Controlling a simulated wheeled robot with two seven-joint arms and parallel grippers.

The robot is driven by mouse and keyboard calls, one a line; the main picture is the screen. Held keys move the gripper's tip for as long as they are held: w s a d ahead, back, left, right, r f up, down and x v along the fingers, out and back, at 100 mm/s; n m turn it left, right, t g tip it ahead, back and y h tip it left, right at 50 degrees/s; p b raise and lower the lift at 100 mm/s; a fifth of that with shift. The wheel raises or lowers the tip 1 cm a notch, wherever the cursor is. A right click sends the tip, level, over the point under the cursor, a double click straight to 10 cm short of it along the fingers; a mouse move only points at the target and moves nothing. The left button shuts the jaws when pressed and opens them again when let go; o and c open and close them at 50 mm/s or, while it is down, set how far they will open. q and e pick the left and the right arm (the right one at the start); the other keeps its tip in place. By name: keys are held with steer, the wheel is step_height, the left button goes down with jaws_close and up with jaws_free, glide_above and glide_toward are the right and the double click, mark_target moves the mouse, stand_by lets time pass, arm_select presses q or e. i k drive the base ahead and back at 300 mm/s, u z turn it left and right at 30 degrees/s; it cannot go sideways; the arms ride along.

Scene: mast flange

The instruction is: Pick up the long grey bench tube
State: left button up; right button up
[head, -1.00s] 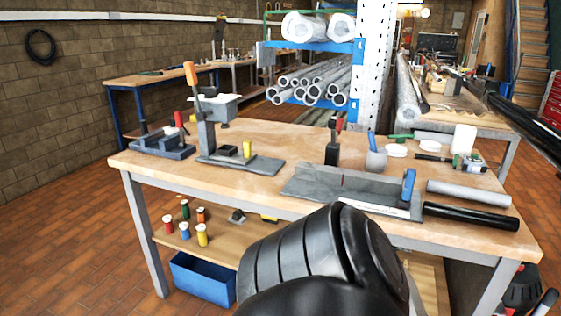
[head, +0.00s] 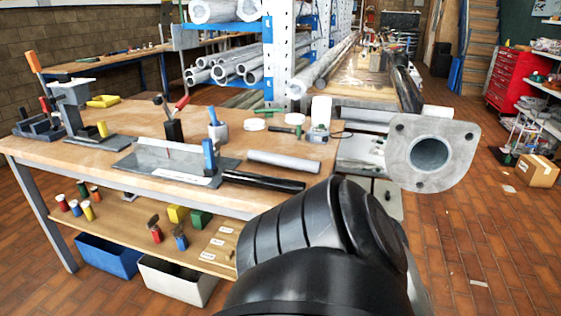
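A grey tube (head: 284,162) lies on the wooden bench top (head: 120,125), near its right end. A black tube (head: 262,181) lies just in front of it, roughly parallel. A longer pale grey tube (head: 322,65) lies along the left edge of the wooden bench farther back. I cannot tell for certain which grey tube the task names. Neither of my grippers is in view. Only a black link of my own arm fills the bottom middle, in front of the bench's right part.
A grey flange plate (head: 397,150) with a round opening stands right of the bench. A grey fixture (head: 150,161) with a blue clamp (head: 209,157) sits left of the tubes. Blue racks (head: 267,45) hold several pipes behind. Open tiled floor (head: 490,240) lies to the right.

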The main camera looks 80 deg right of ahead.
mark_target(304, 165)
steer(key=z, duration=1.9)
